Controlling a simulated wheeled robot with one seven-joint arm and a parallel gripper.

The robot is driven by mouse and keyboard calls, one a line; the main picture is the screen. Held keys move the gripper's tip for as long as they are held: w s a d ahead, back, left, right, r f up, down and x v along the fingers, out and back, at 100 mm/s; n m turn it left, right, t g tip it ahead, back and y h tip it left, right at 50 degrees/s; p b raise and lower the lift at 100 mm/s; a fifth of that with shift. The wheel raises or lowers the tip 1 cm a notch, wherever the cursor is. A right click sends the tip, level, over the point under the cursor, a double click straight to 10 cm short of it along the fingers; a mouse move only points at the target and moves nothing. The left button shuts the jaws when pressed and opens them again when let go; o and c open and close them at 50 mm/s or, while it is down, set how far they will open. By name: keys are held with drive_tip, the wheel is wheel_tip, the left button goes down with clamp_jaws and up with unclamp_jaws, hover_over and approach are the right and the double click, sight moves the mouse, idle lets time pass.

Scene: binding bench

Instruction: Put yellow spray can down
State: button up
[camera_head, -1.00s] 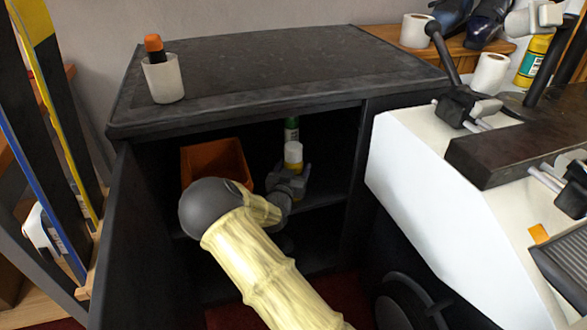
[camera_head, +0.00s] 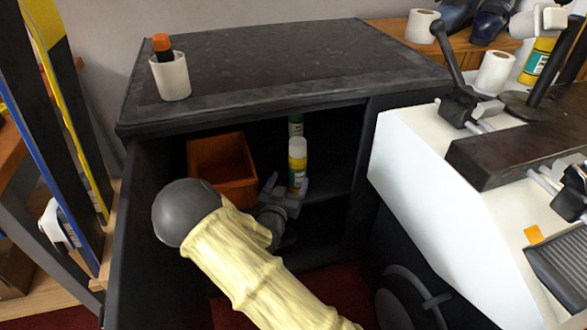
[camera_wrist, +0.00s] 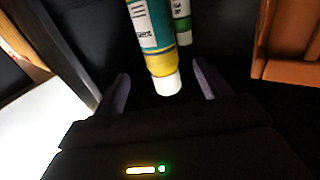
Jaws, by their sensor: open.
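The yellow spray can (camera_head: 297,170) has a white cap and a teal label. It stands upright on a shelf inside the dark open cabinet, right of an orange bin. It also shows in the wrist view (camera_wrist: 154,40), with its white cap between the two fingertips in the picture. My gripper (camera_head: 284,186) is open in front of the can, and my fingers (camera_wrist: 165,84) show a gap on both sides of it. In the head view the can's lower end is partly hidden by my gripper.
A green-and-white can (camera_head: 295,126) stands just behind the yellow one. The orange bin (camera_head: 222,166) is to the left on the shelf. The cabinet top (camera_head: 290,65) holds a white cup (camera_head: 170,78). A white machine (camera_head: 440,170) stands close on the right.

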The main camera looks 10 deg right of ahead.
drive_tip(key=shift+v, duration=1.1)
drive_tip(key=shift+d, duration=0.1)
drive_tip(key=s+d+f+g+y, duration=0.2)
drive_tip(key=s+d+g+y, duration=0.25)
drive_tip(key=g, duration=0.25)
drive_tip(key=s+d+r+n+g+y, duration=0.1)
drive_tip(key=s+d+r+n+g, duration=0.1)
drive_tip(key=s, duration=0.8)
drive_tip(key=s+d+r+n+g+y, duration=0.1)
drive_tip(key=s+r+g, duration=0.4)
drive_tip(key=s, duration=0.5)
drive_tip(key=d+r+n, duration=0.1)
drive_tip(key=d, duration=0.1)
drive_tip(key=shift+s+d, duration=0.2)
drive_tip(key=shift+d, duration=0.15)
drive_tip(key=shift+r, duration=0.15)
